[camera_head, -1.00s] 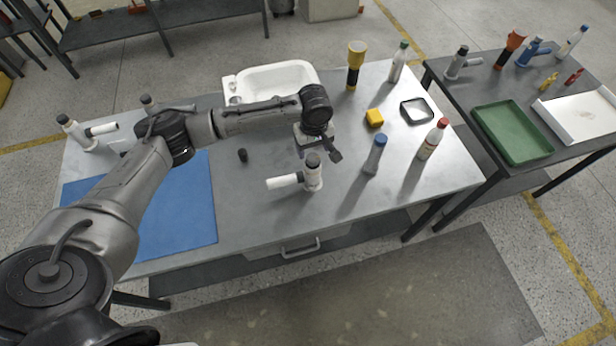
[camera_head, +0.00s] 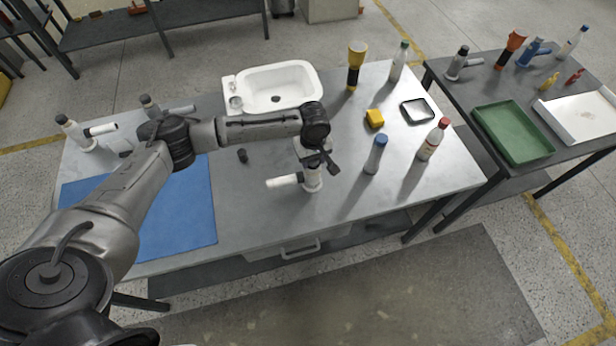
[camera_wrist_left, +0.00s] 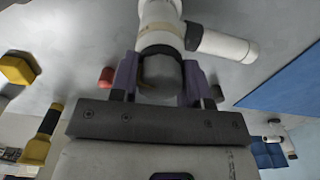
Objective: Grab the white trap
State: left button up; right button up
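The white trap (camera_head: 312,182) stands upright near the middle of the table, its white side pipe (camera_head: 283,181) pointing left. My left gripper (camera_head: 318,164) is over its top, with its fingers spread. In the left wrist view, the trap (camera_wrist_left: 160,14) runs up from between the fingers, and its dark top (camera_wrist_left: 160,74) sits between the two fingertips (camera_wrist_left: 160,82). The fingers flank the top; whether they touch it I cannot tell. The gripper hides part of the trap's top in the head view. My right gripper is not in view.
A blue-capped bottle (camera_head: 376,154) and a red-capped bottle (camera_head: 433,139) stand to the right. A white sink (camera_head: 300,75) lies behind. A small black cap (camera_head: 242,155) is left of the trap. Other pipe fittings (camera_head: 82,134) stand at the far left. A blue mat (camera_head: 190,215) lies front left.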

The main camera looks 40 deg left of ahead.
pick_arm(q)
jog(key=c, duration=0.8)
grip_shut()
jog(key=shift+r, duration=0.15)
